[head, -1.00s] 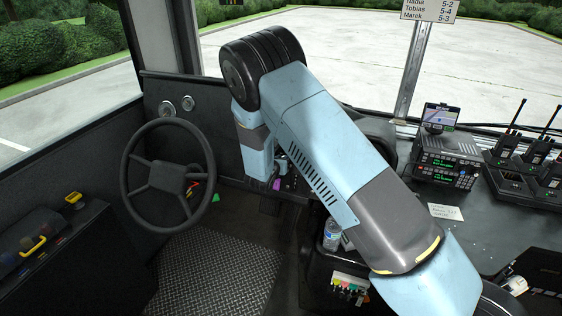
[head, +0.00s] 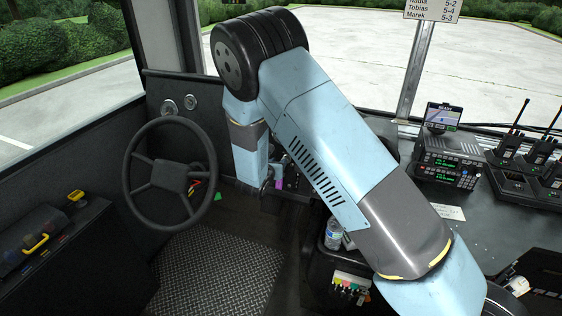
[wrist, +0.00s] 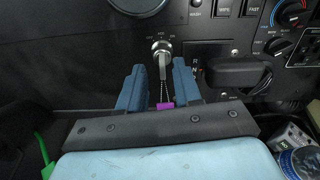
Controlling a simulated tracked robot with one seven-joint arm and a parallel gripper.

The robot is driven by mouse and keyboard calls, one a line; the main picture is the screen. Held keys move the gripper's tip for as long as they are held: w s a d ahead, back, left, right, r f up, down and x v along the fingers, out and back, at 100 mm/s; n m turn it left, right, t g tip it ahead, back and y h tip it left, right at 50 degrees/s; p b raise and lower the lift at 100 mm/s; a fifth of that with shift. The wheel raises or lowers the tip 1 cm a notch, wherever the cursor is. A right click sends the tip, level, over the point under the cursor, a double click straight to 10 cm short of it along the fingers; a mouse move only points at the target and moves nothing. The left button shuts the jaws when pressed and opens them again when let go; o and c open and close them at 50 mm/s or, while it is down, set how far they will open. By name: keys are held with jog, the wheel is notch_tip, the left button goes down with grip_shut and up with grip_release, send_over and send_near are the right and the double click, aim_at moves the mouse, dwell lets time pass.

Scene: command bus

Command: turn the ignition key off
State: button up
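In the wrist view the ignition switch (wrist: 162,45) is a round silver lock on the dark dash, with small position labels above it. The silver key (wrist: 163,66) sits in it, its head pointing down. A beaded chain and a purple tag (wrist: 166,106) hang below. My gripper (wrist: 160,68) is open. Its two blue fingers stand left and right of the key, with a visible gap on each side. In the head view the purple tag (head: 278,184) shows beside my gripper, and my arm hides most of the dash there.
A black lever or handle (wrist: 238,72) projects just right of the gripper, near the gear letters. Knobs (wrist: 291,15) are at upper right. A water bottle (head: 333,234) stands right of the gripper. The steering wheel (head: 170,178) is to the left.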

jog(key=v, duration=0.7)
jog(key=shift+s+a, duration=0.1)
jog(key=shift+s, duration=0.05)
